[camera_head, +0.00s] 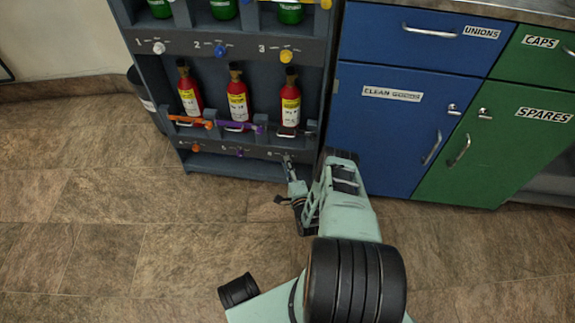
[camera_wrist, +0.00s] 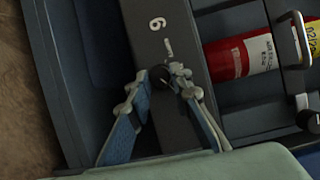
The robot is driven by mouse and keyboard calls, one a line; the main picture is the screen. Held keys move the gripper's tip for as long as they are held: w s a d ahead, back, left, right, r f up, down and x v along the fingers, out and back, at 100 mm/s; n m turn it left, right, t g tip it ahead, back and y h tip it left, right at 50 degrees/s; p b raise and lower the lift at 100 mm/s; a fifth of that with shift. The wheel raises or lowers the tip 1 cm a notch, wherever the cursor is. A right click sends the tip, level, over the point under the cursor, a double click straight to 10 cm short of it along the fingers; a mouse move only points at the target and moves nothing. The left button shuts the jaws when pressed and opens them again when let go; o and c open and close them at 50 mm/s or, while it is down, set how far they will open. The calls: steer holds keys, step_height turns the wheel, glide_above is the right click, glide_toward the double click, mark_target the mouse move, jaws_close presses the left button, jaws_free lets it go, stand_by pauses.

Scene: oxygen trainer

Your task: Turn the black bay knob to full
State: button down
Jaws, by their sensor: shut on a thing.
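The black bay knob (camera_wrist: 160,76) sits on the dark panel strip beside the number 6, with a pale mark just past it in the wrist view. My gripper (camera_wrist: 157,82) has its two fingertips on either side of the knob and is shut on it. In the head view my gripper (camera_head: 289,166) reaches the lower right end of the rack's bottom strip, and the fingers mostly hide the knob there. The knob's exact pointer angle is hard to read.
The grey rack (camera_head: 230,170) holds several red cylinders (camera_head: 238,104) above the strip. An orange knob (camera_head: 195,147) and a purple knob (camera_head: 239,151) are to the left. Blue cabinets (camera_head: 385,135) stand close on the right. Floor in front is clear.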

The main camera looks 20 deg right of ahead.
stand_by(0.4)
steer(key=c, duration=1.7)
jaws_free()
steer(key=shift+c, duration=0.2)
steer(key=r, duration=0.9)
steer(key=shift+w+r, duration=0.2)
steer(key=shift+s+r, duration=0.15)
steer(key=shift+r, duration=0.2)
